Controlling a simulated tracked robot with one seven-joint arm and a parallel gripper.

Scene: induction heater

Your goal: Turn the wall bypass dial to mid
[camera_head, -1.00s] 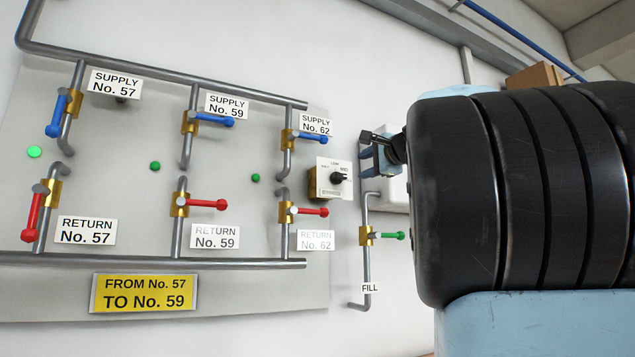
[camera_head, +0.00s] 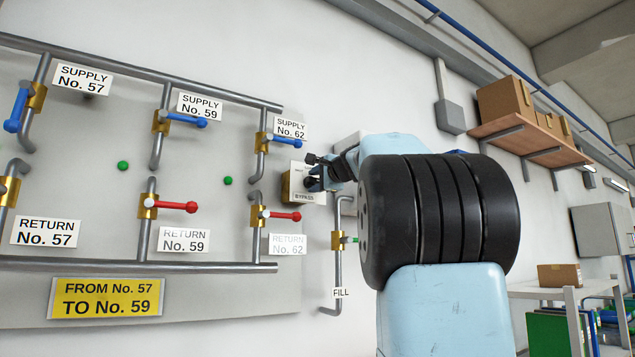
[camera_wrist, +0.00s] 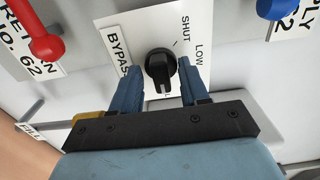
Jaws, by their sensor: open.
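The bypass dial is a black knob (camera_wrist: 159,70) on a white plate (camera_wrist: 130,30) lettered BYPASS, SHUT and LOW in the wrist view. The knob lies between the two blue fingers of my open gripper (camera_wrist: 158,68), one on each side, with slim gaps showing. The other lettering is mostly hidden, and I cannot tell which mark the knob points to. In the head view my gripper (camera_head: 318,172) is in front of the dial plate (camera_head: 306,197) and covers most of it.
A blue-handled supply valve (camera_head: 277,138) and a red-handled return valve (camera_head: 284,216), both No. 62, sit close left of the dial. The fill pipe (camera_head: 338,265) with its green-handled valve runs below. A shelf with cardboard boxes (camera_head: 505,100) is on the right.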

